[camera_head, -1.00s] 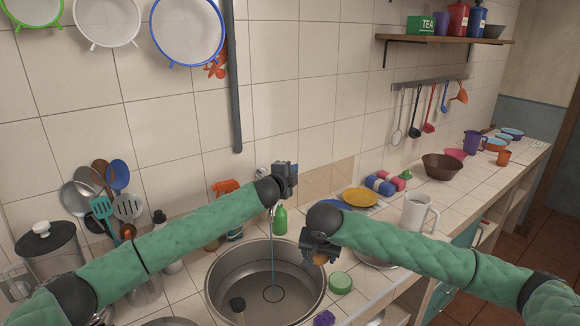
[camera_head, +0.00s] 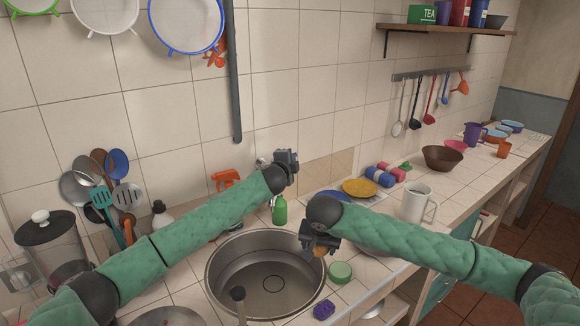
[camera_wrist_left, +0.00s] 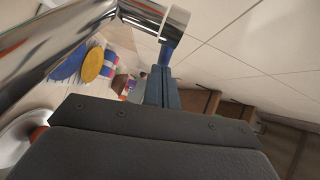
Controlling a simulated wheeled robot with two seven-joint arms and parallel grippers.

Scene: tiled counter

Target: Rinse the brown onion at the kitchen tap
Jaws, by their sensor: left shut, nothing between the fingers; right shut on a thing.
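The brown onion (camera_head: 320,252) shows only in part under my right gripper (camera_head: 318,243), which is shut on it above the right rim of the sink (camera_head: 222,287). My left gripper (camera_head: 288,158) is shut and empty, raised behind the sink near the wall. Its closed fingers (camera_wrist_left: 163,90) also show in the left wrist view. The chrome kitchen tap (camera_wrist_left: 70,42) crosses that view close to the fingers; I cannot tell whether they touch it. In the head view the tap is mostly hidden behind my left arm. No water stream shows above the sink basin.
A green soap bottle (camera_head: 280,210) stands behind the sink. A green round sponge (camera_head: 340,271) and a purple scrubber (camera_head: 324,309) lie at its right. A white mug (camera_head: 416,203) and yellow plate (camera_head: 360,187) stand farther right.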

